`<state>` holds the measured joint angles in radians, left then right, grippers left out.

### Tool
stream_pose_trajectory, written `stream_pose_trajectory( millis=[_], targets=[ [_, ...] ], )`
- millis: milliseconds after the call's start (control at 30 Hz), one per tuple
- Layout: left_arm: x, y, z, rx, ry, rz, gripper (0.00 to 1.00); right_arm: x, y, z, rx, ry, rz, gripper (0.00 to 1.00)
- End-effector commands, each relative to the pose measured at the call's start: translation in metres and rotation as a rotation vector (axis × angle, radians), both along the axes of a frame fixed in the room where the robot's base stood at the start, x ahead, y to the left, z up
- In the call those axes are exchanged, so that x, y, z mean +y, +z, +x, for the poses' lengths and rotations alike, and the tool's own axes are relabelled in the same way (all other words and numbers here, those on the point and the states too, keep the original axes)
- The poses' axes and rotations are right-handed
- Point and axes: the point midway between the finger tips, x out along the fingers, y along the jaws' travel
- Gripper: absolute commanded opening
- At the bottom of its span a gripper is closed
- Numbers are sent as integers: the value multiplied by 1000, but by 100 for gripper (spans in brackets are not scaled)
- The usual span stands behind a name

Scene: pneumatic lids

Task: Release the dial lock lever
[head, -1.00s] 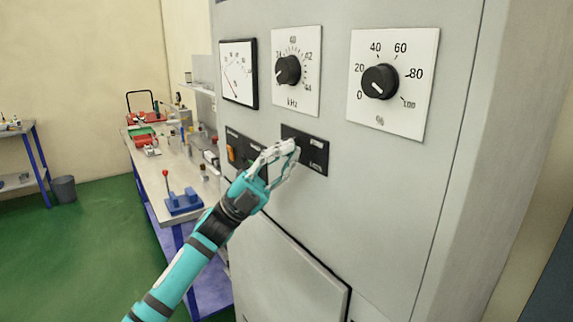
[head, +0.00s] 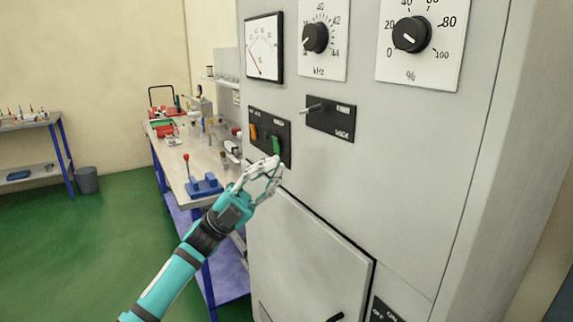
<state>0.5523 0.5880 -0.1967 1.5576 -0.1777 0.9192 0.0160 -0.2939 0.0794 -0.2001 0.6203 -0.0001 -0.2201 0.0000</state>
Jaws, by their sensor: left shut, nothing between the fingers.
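The lock lever (head: 314,108) is a short metal lever on a small black plate (head: 338,122) on the grey cabinet front. It points left from near the plate's upper left. The plate's small labels are too small to read. Above it are the kHz dial (head: 314,38) and the % dial (head: 411,34), each a black knob on a white scale plate. My left gripper (head: 277,168) is shut and empty, below and left of the lever and apart from it. It is just below the plate with the orange and green switches. My right gripper is not in view.
The switch plate (head: 269,137) and a needle meter (head: 264,47) are on the cabinet's left side. Below is a door panel (head: 308,262) with a dark handle. A workbench (head: 183,165) with tools stands behind to the left.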

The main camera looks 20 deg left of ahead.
Motion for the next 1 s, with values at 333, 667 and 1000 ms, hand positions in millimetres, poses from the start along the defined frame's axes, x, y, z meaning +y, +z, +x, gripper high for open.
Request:
stream_pose_trajectory(
  millis=[333, 667, 1000],
  targets=[
    [4, -17, -5, 48, -1, -70, 0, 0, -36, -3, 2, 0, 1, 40],
    [-24, 27, 8, 49, -4, -71, 0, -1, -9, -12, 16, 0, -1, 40],
    [-58, 73, 37, 55, 0, -72, 0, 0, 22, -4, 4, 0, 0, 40]
  ],
)
